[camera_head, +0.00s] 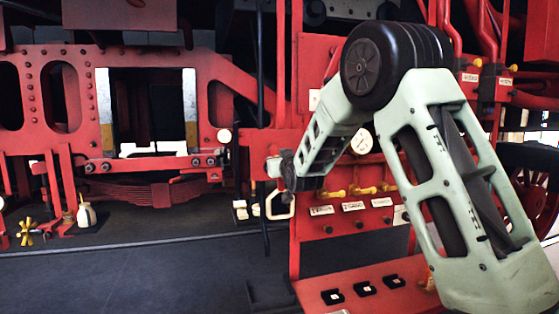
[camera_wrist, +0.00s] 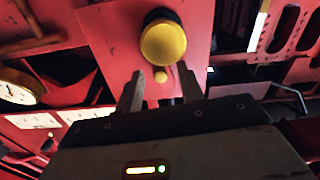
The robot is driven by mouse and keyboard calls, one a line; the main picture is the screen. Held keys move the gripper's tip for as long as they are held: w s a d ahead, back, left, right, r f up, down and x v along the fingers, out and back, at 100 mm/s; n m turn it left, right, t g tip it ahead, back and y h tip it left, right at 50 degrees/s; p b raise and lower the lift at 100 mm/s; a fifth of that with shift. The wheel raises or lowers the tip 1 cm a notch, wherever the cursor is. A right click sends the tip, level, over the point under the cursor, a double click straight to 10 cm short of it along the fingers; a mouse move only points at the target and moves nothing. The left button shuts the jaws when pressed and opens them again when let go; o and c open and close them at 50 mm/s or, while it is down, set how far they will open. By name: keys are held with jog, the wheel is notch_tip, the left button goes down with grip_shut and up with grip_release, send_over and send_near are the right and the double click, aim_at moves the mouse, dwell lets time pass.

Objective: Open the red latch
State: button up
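I cannot single out the red latch for certain in either view. The wrist view shows a red panel (camera_wrist: 112,32) straight ahead with a round yellow knob (camera_wrist: 164,43) on a dark base and a smaller yellow knob below it. My gripper (camera_wrist: 163,82) has its two dark fingers apart, pointing at this panel, with the small knob showing between the tips. Nothing is seen held. In the head view my gripper (camera_head: 284,176) is small and dark at the left end of my pale green arm, which hides part of the red control panel.
A round gauge (camera_head: 361,142) and several yellow valve handles (camera_head: 362,190) with white labels sit on the control panel (camera_head: 313,62). A red ledge (camera_head: 322,283) with black blocks juts out below. Dark floor (camera_head: 120,275) is clear at left, near an oil can (camera_head: 87,215).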

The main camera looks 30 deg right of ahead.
grip_shut()
jog(key=shift+n+b, duration=0.3)
jog(key=shift+b, duration=0.2)
jog(key=shift+s+d+r+n+b, duration=0.1)
jog(key=shift+d+r+n+b, duration=0.3)
jog(key=shift+n+b, duration=1.55)
jog(key=shift+s+d+r+n+b, duration=0.15)
jog(key=shift+d+r+n+b, duration=0.2)
jog(key=shift+n+b, duration=1.65)
jog(key=shift+s+d+r+n+b, duration=0.1)
jog(key=shift+d+r+n+b, duration=0.25)
jog(key=shift+n+b, duration=1.6)
jog(key=shift+r+n, duration=0.15)
jog(key=shift+n, duration=0.25)
jog(key=shift+p, duration=0.3)
